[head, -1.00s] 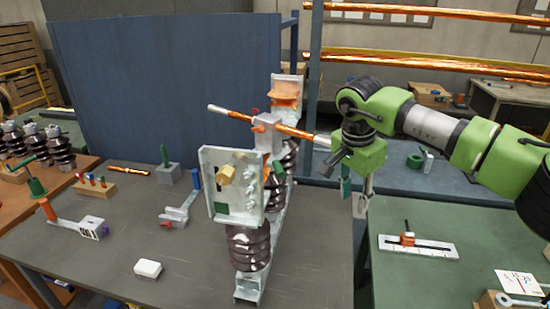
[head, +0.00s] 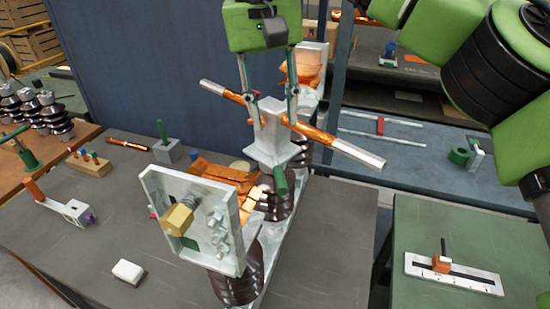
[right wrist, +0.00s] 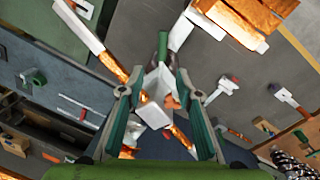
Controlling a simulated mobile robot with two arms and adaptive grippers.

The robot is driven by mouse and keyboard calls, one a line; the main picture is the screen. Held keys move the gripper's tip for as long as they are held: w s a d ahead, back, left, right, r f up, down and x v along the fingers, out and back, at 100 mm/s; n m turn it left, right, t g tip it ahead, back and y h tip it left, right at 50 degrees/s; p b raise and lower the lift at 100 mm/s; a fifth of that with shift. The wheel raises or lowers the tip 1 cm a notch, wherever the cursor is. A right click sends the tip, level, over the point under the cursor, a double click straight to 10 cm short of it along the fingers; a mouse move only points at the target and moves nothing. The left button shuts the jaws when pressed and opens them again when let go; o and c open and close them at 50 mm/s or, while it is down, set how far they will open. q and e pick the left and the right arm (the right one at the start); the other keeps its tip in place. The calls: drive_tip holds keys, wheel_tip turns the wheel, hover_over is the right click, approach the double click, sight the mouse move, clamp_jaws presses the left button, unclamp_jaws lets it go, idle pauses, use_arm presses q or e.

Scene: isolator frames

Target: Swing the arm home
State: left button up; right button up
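The swing arm is a copper rod with silver ends (head: 310,132), also in the right wrist view (right wrist: 110,64). It lies crosswise to the isolator frame through a grey block (head: 274,150) on the middle dark insulator. A copper contact (head: 303,70) stands at the far end of the frame. Another copper piece (head: 226,176) lies behind the upright plate (head: 192,222) at the near end. My right gripper (head: 274,124) points down from above with its fingers apart, one on each side of the block; they also show in the right wrist view (right wrist: 152,82). My left gripper is not in view.
A blue panel (head: 150,70) stands behind. A green table (head: 450,235) with a slotted gauge (head: 452,274) is at right.

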sight(280, 178)
drive_tip(key=f+p, duration=0.1)
drive_tip(key=f, duration=0.2)
drive_tip(key=f+p, duration=0.1)
drive_tip(key=f, duration=0.3)
drive_tip(key=s+d+f+p, duration=0.1)
drive_tip(key=f, duration=0.3)
drive_tip(key=shift+s+f, duration=0.1)
drive_tip(key=shift+f, duration=0.1)
drive_tip(key=shift+s+f, duration=0.15)
drive_tip(key=shift+f, duration=0.45)
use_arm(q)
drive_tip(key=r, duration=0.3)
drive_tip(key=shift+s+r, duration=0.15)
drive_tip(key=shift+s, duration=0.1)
use_arm(e)
drive_tip(key=shift+w+f, duration=0.2)
drive_tip(key=shift+f, duration=0.05)
clamp_jaws()
